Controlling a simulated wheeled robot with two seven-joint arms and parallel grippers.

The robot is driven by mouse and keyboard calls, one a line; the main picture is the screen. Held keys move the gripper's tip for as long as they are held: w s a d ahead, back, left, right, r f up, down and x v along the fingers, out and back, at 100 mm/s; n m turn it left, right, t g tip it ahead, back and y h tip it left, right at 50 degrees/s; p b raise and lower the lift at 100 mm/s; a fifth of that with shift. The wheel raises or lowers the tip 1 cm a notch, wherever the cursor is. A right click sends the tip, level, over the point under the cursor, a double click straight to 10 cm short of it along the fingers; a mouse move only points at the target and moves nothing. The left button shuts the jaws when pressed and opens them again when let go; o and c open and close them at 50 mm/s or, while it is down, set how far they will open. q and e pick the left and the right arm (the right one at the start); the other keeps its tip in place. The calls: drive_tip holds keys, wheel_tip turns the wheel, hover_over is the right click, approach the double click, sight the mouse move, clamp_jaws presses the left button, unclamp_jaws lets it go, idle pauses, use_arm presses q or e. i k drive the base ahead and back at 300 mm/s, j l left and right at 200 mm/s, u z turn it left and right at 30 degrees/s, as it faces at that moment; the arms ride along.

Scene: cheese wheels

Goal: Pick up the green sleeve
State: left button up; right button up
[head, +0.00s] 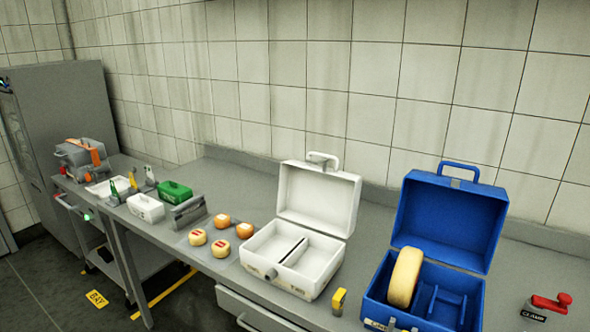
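A green block-like item (174,191) lies on the counter left of the middle, behind a small white bin (146,207). All are small in the head view, and I cannot tell for certain which is the green sleeve. Neither of my grippers is in view.
An open white case (331,254) and an open blue case (395,273) holding a cheese wheel (404,277) stand on the counter. Several small cheeses (198,237) sit left of the white case. A grey handled object (188,212) stands near the green block-like item. A red clamp (551,303) lies far right.

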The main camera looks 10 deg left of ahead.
sight(175, 194)
drive_tip(key=j+z, duration=0.15)
drive_tip(key=j, duration=0.4)
drive_tip(key=i+j+z, duration=0.2)
drive_tip(key=j, duration=0.3)
drive_tip(key=k+j+z, duration=0.15)
drive_tip(key=j, duration=0.35)
drive_tip(key=j+z, duration=0.15)
drive_tip(key=j, duration=0.4)
drive_tip(key=k+j+z, duration=0.2)
drive_tip(key=j, duration=0.35)
drive_tip(key=j+z, duration=0.15)
drive_tip(key=j, duration=0.35)
drive_tip(key=k+j+z, duration=0.15)
drive_tip(key=j, duration=0.35)
drive_tip(key=k+j+z, duration=0.2)
drive_tip(key=j, duration=0.3)
drive_tip(key=k+j+z, duration=0.3)
drive_tip(key=k+j, duration=0.55)
